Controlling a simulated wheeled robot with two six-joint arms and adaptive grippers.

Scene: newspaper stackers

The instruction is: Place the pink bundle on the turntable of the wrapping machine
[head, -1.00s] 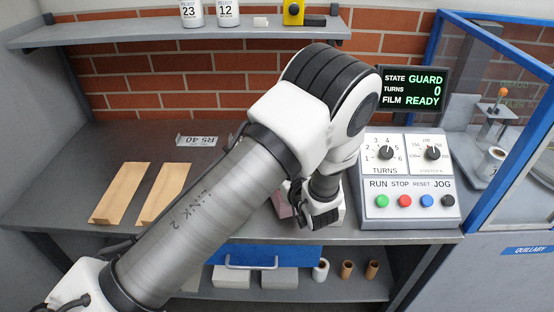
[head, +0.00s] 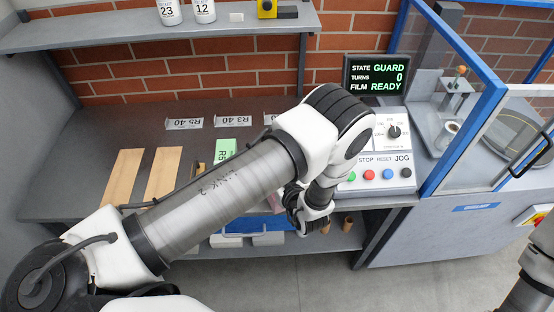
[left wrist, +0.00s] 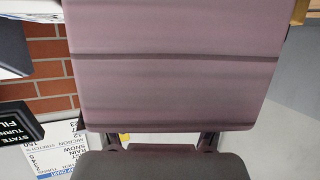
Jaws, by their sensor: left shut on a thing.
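The pink bundle (left wrist: 175,80) fills the upper middle of the left wrist view, with two dark bands across it. My left gripper (left wrist: 165,142) is shut on its near edge. The wrapping machine's turntable (head: 518,125) shows partly at the right, behind the blue-framed clear guard (head: 465,125), well right of the gripper. My right gripper is out of view; only part of my right arm shows at the lower right.
The control panel (head: 385,172) has knobs and coloured buttons; the display (head: 377,77) reads GUARD, 0, READY. A black handle (head: 530,158) stands at the right. Floor in front is open.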

